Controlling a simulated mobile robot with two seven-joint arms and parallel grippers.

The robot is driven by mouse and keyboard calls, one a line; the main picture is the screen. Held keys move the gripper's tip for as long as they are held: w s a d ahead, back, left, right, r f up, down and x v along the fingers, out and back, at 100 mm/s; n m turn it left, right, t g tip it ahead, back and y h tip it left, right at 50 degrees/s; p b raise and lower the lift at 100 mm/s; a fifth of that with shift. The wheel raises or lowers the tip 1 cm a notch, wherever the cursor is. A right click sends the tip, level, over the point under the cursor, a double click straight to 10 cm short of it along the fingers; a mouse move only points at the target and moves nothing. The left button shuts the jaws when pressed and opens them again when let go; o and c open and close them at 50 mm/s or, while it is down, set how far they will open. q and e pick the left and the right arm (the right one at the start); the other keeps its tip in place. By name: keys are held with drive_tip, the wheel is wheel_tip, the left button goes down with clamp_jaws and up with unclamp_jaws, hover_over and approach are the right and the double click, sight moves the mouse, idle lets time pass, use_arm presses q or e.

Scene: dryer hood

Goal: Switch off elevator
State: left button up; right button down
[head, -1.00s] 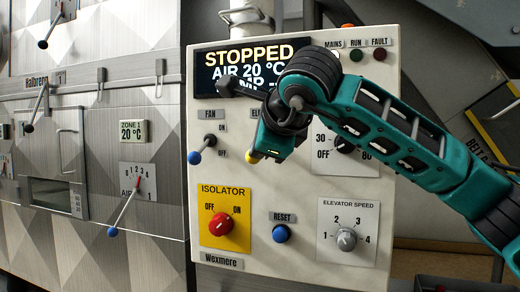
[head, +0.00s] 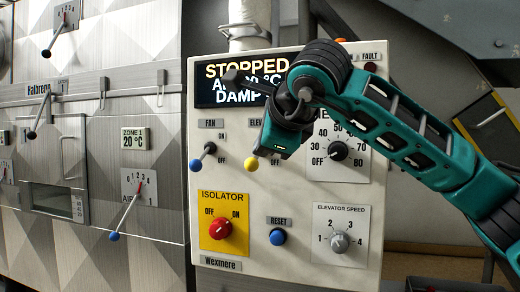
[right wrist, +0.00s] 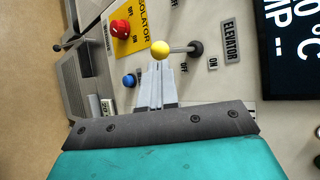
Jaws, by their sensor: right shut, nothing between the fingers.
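The elevator switch is a short lever with a yellow ball (head: 252,164) on the cream control panel, and its pivot is hidden by my right gripper in the head view. The right wrist view shows the yellow ball (right wrist: 160,49), the dark pivot (right wrist: 195,48) and the ELEVATOR label (right wrist: 231,43). The ball lies on the OFF side of the pivot. My right gripper (head: 268,150) is just above and right of the ball. Its grey fingers (right wrist: 156,88) are shut and empty, close to the ball; I cannot tell whether they touch. My left gripper is not in view.
The fan lever (head: 195,165) with a blue ball is to the left. Below are the red isolator knob (head: 221,228), blue reset button (head: 278,237) and elevator speed knob (head: 340,242). The display (head: 240,84) reads STOPPED. A metal dryer wall (head: 150,90) stands left.

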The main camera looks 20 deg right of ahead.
drive_tip(key=s+f+v, duration=0.1)
drive_tip(key=v, duration=0.9)
drive_tip(key=shift+a+f, duration=0.2)
drive_tip(key=shift+f, duration=0.1)
